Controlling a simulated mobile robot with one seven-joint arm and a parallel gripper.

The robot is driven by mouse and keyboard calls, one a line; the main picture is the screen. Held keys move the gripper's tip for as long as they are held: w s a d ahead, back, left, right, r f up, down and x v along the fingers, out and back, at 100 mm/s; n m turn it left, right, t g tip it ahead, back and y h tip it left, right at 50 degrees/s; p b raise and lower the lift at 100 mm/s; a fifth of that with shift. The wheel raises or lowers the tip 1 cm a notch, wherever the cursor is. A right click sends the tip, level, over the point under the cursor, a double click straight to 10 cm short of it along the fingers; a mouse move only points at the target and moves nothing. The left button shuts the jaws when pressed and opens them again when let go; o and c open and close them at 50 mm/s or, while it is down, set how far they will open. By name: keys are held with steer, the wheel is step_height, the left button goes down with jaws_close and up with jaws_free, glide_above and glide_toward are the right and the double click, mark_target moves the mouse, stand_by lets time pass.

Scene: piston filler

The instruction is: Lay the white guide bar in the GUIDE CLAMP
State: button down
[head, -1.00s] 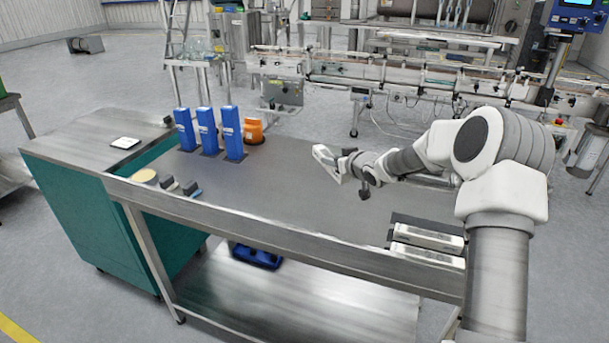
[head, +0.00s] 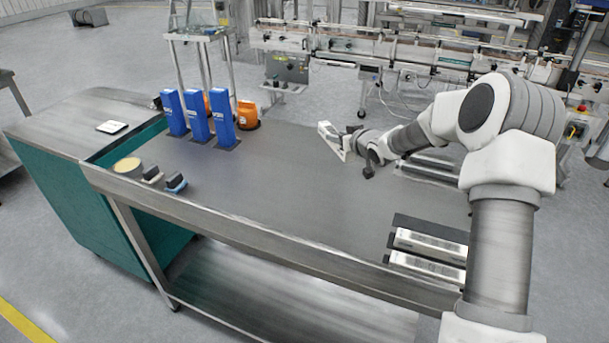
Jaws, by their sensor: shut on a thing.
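My gripper (head: 343,142) is at the end of my arm, above the far right part of the steel table. It is shut on a small white piece (head: 332,138), which looks like the white guide bar. The piece is held tilted and seems clear of the table top. It is small here, so its ends and the exact grip are hard to tell apart from the fingers. No label reading GUIDE CLAMP can be made out, and I cannot tell which fitting is the clamp.
The steel table (head: 290,190) carries several blue cartons, an orange container (head: 247,115), small pieces at the left edge, and two silver-white blocks (head: 430,245) at the right front. A conveyor line (head: 400,52) runs behind. The table's middle is clear.

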steer(key=s+a+f, duration=0.2)
steer(key=s+a+f+b, duration=0.1)
steer(key=a+f, duration=0.1)
steer(key=a, duration=0.1)
steer(key=s+a+f, duration=0.2)
steer(key=a, duration=0.1)
steer(key=shift+s+b, duration=0.3)
steer(key=shift+s, duration=0.05)
steer(key=shift+f, duration=1.9)
steer(key=shift+f+b, duration=0.15)
steer(key=shift+b, duration=0.2)
steer(key=shift+c, duration=2.2)
jaws_free()
